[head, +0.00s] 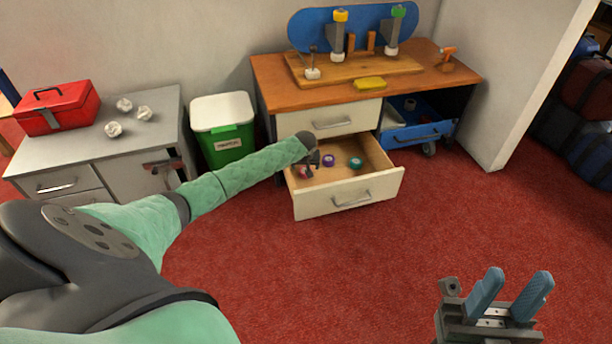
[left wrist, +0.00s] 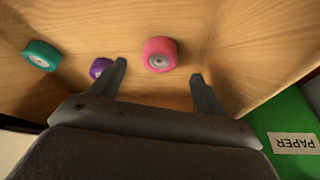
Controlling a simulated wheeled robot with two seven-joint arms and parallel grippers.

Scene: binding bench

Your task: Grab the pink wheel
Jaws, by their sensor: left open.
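The pink wheel (left wrist: 160,54) lies in the open wooden drawer (head: 374,148). In the left wrist view it sits ahead of and between the two spread fingers of my left gripper (left wrist: 157,82), apart from them. In the head view my left gripper (head: 310,163) reaches into the drawer's left side, and the pink wheel (head: 304,173) is partly hidden by it. A purple wheel (head: 328,160) and a teal wheel (head: 356,163) lie to its right. My right gripper (head: 510,295) is at the lower right of the head view, its fingers apart and empty, far from the drawer.
A green paper bin (head: 224,140) stands left of the drawer. The workbench (head: 283,91) above holds a blue skateboard deck (head: 315,29). A grey cabinet (head: 130,150) is on the left. The red carpet in front is clear.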

